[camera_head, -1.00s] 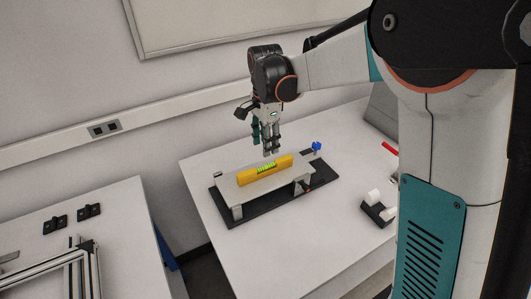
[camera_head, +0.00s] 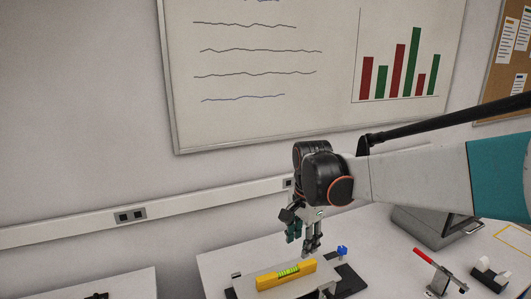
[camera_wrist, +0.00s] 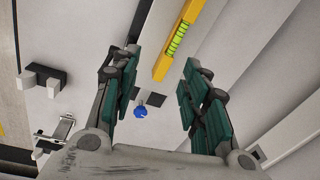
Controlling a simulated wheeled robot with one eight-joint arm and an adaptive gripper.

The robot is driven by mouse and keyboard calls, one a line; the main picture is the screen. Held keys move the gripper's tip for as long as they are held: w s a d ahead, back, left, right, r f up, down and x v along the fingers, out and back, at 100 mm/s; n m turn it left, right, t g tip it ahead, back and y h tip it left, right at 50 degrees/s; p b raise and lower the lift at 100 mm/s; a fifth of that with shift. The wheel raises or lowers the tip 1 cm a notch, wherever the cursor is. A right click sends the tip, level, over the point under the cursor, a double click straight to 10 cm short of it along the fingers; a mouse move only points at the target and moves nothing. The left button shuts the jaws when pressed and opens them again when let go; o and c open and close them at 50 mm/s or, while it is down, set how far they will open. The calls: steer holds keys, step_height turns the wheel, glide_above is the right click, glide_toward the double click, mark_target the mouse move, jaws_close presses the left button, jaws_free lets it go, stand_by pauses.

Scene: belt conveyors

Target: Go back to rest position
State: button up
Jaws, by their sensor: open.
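My gripper (camera_head: 304,240) is open and empty in the head view, pointing down above a small belt conveyor (camera_head: 350,280). A yellow spirit level (camera_head: 270,281) with a green window lies on top of the conveyor, just below and left of my fingers, apart from them. In the wrist view the spread green-padded fingers of my gripper (camera_wrist: 155,95) show, with the yellow level (camera_wrist: 172,50) beyond the gap between them. Nothing is between the fingers. The lower part of the conveyor is cut off in the head view.
A blue knob (camera_head: 342,251) stands at the conveyor's right end. A red-handled clamp (camera_head: 430,262), a tape dispenser (camera_head: 490,275) and a grey box (camera_head: 432,222) are on the table at right. A whiteboard (camera_head: 250,125) hangs on the wall behind.

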steer(key=s+d+n+t+b, duration=0.1)
steer(key=s+d+n+t, duration=0.1)
steer(key=s, duration=0.5)
steer(key=s+d+n+t+b, duration=0.1)
steer(key=s+d+n, duration=0.3)
steer(key=s, duration=0.4)
steer(key=s+d+f+n+t+b, duration=0.1)
steer(key=s+d+n+t, duration=0.2)
steer(key=s, duration=0.4)
steer(key=shift+s+d+n, duration=0.15)
steer(key=shift+d+n, duration=0.3)
steer(key=shift+n, duration=0.65)
steer(key=shift+f, duration=0.1)
